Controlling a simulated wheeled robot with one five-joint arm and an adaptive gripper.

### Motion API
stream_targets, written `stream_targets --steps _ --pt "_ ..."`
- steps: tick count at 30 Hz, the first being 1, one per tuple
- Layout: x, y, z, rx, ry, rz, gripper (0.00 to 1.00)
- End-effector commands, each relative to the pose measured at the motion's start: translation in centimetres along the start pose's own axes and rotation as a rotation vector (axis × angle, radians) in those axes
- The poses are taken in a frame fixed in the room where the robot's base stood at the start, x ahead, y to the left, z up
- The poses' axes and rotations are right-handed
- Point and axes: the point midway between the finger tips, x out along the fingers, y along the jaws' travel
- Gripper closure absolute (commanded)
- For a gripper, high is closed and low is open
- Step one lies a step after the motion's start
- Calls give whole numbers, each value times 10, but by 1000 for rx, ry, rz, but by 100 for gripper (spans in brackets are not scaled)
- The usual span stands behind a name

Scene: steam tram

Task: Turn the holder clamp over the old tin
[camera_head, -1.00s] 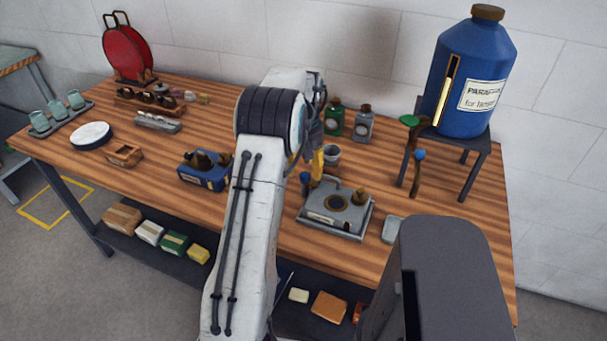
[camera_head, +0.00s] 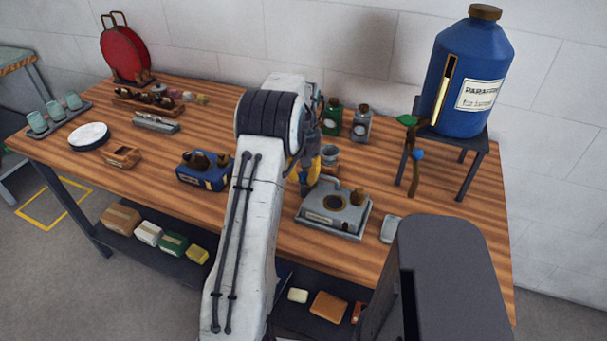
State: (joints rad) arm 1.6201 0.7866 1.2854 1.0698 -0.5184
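My gripper (camera_head: 313,173) is at the middle of the workbench, low over the top. It is mostly hidden behind my arm; only a yellow-and-grey part shows. A small grey open tin (camera_head: 330,154), likely the old tin, stands upright just behind and right of it. I cannot tell if they touch. A grey fixture (camera_head: 318,218) with a dark round opening and a brown knob lies in front of the gripper. No part is clearly recognisable as the holder clamp; it may be hidden by my arm. The fingers and anything between them are not visible.
A blue paraffin container (camera_head: 468,75) stands on a dark stand (camera_head: 470,143) at the right, with green and blue taps. Two bottles (camera_head: 361,123) stand behind the tin. A blue box (camera_head: 203,178) is left of my arm.

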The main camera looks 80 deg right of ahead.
Motion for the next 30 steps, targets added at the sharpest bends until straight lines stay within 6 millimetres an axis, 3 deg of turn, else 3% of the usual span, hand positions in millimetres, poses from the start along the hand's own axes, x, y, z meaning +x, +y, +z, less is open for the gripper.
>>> stream_targets --steps 8,26,27,30 --pt "0 0 0 0 0 0 100" --pt "1 0 0 -90 -2 -1 100" --pt "1 0 0 -89 -2 -1 74" --pt "1 0 0 -89 -1 -1 65"
